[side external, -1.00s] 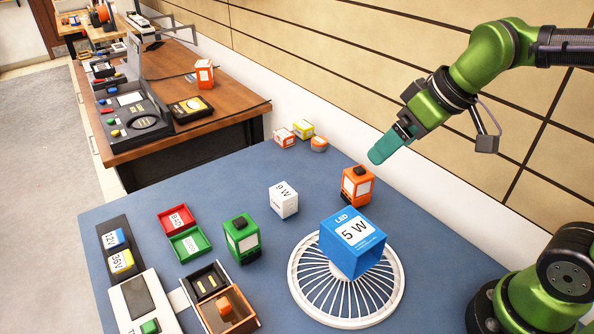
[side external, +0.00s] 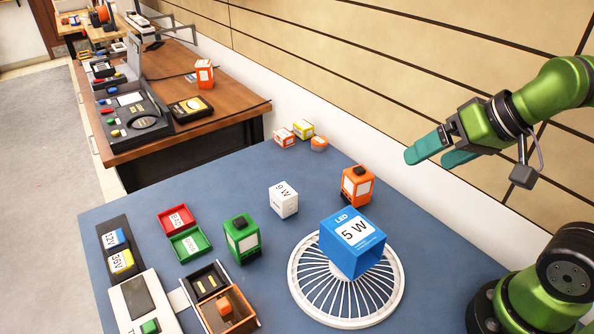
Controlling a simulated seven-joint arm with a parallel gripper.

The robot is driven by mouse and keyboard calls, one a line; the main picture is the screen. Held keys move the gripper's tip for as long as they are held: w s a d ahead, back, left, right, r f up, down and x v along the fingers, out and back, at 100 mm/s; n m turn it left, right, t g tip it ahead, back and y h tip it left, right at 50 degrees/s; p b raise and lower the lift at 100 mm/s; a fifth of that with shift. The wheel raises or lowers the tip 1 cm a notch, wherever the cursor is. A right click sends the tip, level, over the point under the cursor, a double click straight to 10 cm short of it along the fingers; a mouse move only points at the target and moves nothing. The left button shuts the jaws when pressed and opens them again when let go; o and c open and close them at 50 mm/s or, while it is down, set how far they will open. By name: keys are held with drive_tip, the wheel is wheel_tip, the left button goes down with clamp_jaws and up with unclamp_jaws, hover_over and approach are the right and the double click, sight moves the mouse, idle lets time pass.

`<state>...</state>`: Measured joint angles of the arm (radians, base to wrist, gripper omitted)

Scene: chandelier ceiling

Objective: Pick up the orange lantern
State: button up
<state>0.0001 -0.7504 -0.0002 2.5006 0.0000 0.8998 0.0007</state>
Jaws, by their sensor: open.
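The orange lantern (side external: 357,187) stands upright on the blue table, with a black cap on top and pale side panels. It is behind the blue "5 W" box and in front of the wall. My gripper (side external: 432,156) is up and to the right of the lantern, above the table. Its two teal fingers are apart and point left, with nothing between them. The gripper does not touch the lantern.
A blue LED box (side external: 352,244) sits over a white round grille (side external: 305,291) near the lantern. A white "9 W" box (side external: 284,200) and a green lantern (side external: 241,238) stand to the left. Small boxes (side external: 303,129) lie by the wall.

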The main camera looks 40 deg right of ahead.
idle(0.4)
drive_tip(key=n+g+h, duration=0.1)
drive_tip(key=g+h, duration=0.1)
drive_tip(key=g, duration=0.5)
hover_over(357, 183)
drive_tip(key=d, duration=0.2)
wheel_tip(357, 183, down, 6)
drive_tip(key=w+r, duration=0.1)
drive_tip(key=w, duration=0.2)
drive_tip(key=shift+n, duration=0.5)
drive_tip(key=f, duration=1.1)
drive_tip(key=d+f, duration=0.1)
drive_tip(key=f, duration=0.4)
drive_tip(key=shift+s+f, duration=0.2)
drive_tip(key=shift+s, duration=0.15)
drive_tip(key=shift+c, duration=0.2)
drive_tip(key=shift+r, duration=0.1)
drive_tip(key=c, duration=1.4)
